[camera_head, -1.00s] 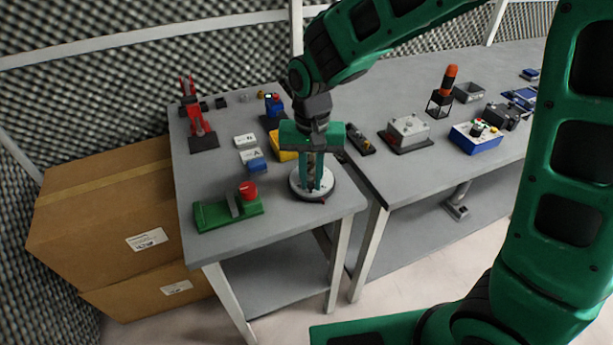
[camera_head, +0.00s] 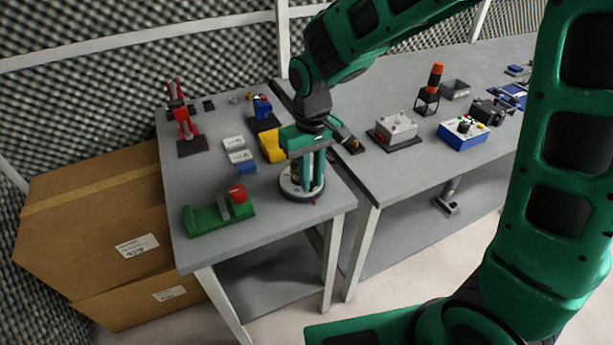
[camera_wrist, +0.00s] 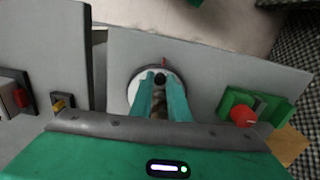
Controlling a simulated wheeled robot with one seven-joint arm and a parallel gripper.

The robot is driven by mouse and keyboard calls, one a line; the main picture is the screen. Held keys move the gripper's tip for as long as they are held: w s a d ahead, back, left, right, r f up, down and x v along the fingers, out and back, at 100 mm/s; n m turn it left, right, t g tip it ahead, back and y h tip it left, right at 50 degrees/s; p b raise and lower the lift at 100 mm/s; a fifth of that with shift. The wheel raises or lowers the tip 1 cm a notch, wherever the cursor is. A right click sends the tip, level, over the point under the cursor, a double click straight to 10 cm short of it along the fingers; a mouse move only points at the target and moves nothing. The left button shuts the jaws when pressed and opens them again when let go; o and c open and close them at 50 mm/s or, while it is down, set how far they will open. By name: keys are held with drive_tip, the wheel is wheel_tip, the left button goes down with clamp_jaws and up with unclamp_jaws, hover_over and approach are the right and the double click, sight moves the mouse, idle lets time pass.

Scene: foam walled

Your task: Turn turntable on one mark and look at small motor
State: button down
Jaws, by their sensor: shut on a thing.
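The turntable (camera_head: 288,188) is a round pale disc with a dark rim, near the front right corner of the left table. In the wrist view the turntable (camera_wrist: 134,92) lies under my fingers, with a small red mark at its edge and a dark round knob between the fingertips. My gripper (camera_head: 307,188) points straight down over the disc and is shut on the knob; it also shows in the wrist view (camera_wrist: 160,80). A small brownish metallic thing, perhaps the small motor (camera_wrist: 157,104), is partly hidden between the fingers.
A green fixture with a red knob (camera_head: 220,212) stands left of the turntable. A yellow bin (camera_head: 271,147), a blue-and-grey box (camera_head: 240,160) and a red clamp (camera_head: 186,128) sit behind. A second table (camera_head: 400,170) with several devices adjoins on the right. Cardboard boxes (camera_head: 90,220) stand at left.

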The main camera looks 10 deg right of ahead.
drive_tip(key=shift+w+d+n, duration=0.3)
drive_tip(key=shift+d+n, duration=0.15)
drive_tip(key=shift+n, duration=0.6)
drive_tip(key=shift+w+d+n, duration=0.25)
drive_tip(key=shift+d+n, duration=0.15)
drive_tip(key=shift+n, duration=0.65)
drive_tip(key=shift+w+d+n, duration=0.25)
drive_tip(key=shift+w+n, duration=0.05)
drive_tip(key=shift+n, duration=0.65)
drive_tip(key=shift+w+d+n, duration=0.25)
drive_tip(key=shift+n, duration=0.7)
drive_tip(key=shift+w+n, duration=0.1)
drive_tip(key=shift+n, duration=0.2)
drive_tip(key=c, duration=1.7)
unclamp_jaws()
drive_tip(key=shift+d, duration=0.1)
wheel_tip(320, 180, up, 11)
drive_tip(key=shift+f, duration=0.1)
